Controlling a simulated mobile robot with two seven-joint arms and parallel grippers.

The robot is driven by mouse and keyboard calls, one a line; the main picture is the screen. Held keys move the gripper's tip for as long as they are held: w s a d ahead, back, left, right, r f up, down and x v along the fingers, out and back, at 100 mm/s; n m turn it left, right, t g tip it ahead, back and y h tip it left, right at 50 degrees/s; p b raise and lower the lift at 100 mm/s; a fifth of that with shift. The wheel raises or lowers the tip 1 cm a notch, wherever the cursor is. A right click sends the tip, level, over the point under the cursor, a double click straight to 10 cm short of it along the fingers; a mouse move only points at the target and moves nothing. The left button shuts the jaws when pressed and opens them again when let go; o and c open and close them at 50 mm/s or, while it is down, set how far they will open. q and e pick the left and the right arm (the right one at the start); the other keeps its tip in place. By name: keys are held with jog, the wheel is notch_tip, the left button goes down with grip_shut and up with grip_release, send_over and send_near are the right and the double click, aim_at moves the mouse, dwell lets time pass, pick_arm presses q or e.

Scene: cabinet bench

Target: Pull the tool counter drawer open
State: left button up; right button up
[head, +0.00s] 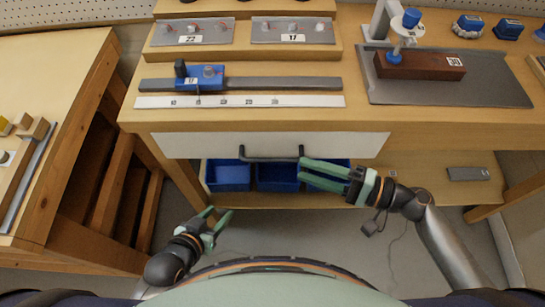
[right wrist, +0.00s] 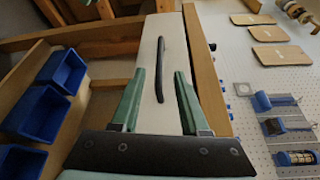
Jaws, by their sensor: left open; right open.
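The tool counter drawer (head: 350,145) has a white front under the counter's top, and it looks closed. Its dark bar handle (head: 270,158) is on the left half of the front. My right gripper (head: 303,170) is open at the right end of the handle in the head view. In the right wrist view the drawer front (right wrist: 165,30) runs away from me, and the handle (right wrist: 160,70) lies ahead, between the lines of the open green fingers (right wrist: 157,88). I cannot tell if they touch it. My left gripper (head: 219,215) is open and empty, low at the left, away from the drawer.
Blue bins (head: 229,175) stand on the shelf below the drawer. The counter top holds a slide gauge (head: 200,77), a ruler (head: 240,101) and a brown block (head: 420,66) under a stand. A wooden bench (head: 60,130) stands at the left. The floor before the drawer is open.

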aim_at(273, 158)
jog(key=x, duration=0.9)
jog(key=shift+p, duration=0.4)
grip_shut()
dwell(0.8)
